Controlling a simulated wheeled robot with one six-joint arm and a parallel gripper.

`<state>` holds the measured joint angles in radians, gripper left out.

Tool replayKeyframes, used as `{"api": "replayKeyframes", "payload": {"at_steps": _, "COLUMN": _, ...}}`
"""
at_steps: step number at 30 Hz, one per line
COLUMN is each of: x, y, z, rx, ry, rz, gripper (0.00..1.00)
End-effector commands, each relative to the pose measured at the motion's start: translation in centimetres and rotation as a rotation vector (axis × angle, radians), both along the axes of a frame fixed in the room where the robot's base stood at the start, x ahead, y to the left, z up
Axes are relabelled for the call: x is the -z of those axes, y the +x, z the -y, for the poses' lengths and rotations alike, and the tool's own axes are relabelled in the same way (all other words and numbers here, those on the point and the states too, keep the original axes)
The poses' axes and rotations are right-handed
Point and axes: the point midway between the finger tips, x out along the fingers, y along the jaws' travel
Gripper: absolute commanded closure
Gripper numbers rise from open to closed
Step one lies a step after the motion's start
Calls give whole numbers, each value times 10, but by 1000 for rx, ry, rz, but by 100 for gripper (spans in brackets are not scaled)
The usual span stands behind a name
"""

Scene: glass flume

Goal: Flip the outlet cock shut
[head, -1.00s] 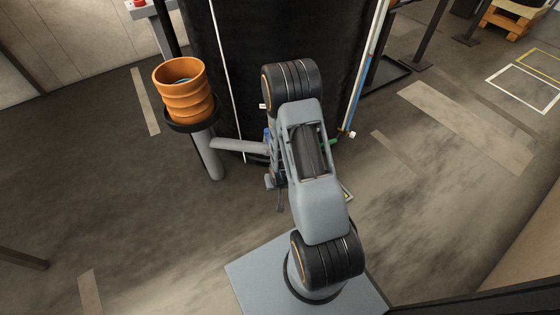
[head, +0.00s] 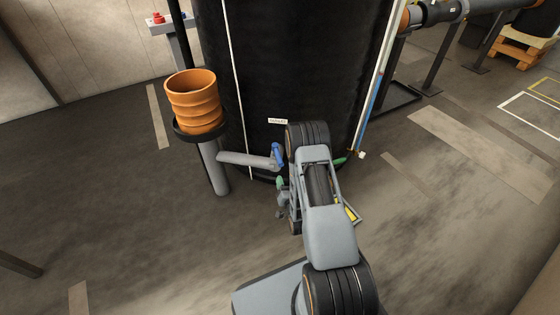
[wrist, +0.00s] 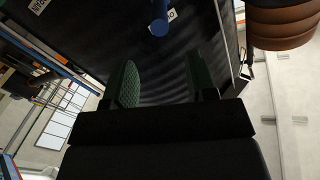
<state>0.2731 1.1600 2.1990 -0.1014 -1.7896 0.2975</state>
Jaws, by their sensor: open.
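The outlet cock's blue handle (head: 277,153) sits at the right end of a grey pipe (head: 243,159) low on the black tank. The handle also shows in the wrist view (wrist: 159,20), at the top middle beyond my fingertips. My gripper (head: 281,184) is just below the handle in the head view, partly hidden by my arm. In the wrist view my gripper (wrist: 162,80) has two green fingers well apart, with nothing between them. The fingers appear apart from the handle.
An orange ribbed pot (head: 193,100) stands in a black ring on a grey post left of the tank (head: 290,75). A thin tube (head: 372,90) runs down the tank's right side. Large pipes stand at the upper right.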

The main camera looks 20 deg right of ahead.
Motion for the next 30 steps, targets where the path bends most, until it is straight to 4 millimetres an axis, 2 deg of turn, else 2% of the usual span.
{"api": "replayKeyframes", "payload": {"at_steps": 9, "x": 2, "y": 61, "z": 11, "rx": 1, "ry": -1, "rz": 4, "gripper": 48}}
{"api": "replayKeyframes", "payload": {"at_steps": 15, "x": 1, "y": 93, "z": 16, "rx": 0, "ry": -1, "rz": 1, "gripper": 48}}
{"api": "replayKeyframes", "payload": {"at_steps": 21, "x": 1, "y": 111, "z": 19, "rx": 0, "ry": -1, "rz": -1, "gripper": 48}}
{"api": "replayKeyframes", "payload": {"at_steps": 30, "x": 0, "y": 118, "z": 21, "rx": 0, "ry": -1, "rz": -2, "gripper": 48}}
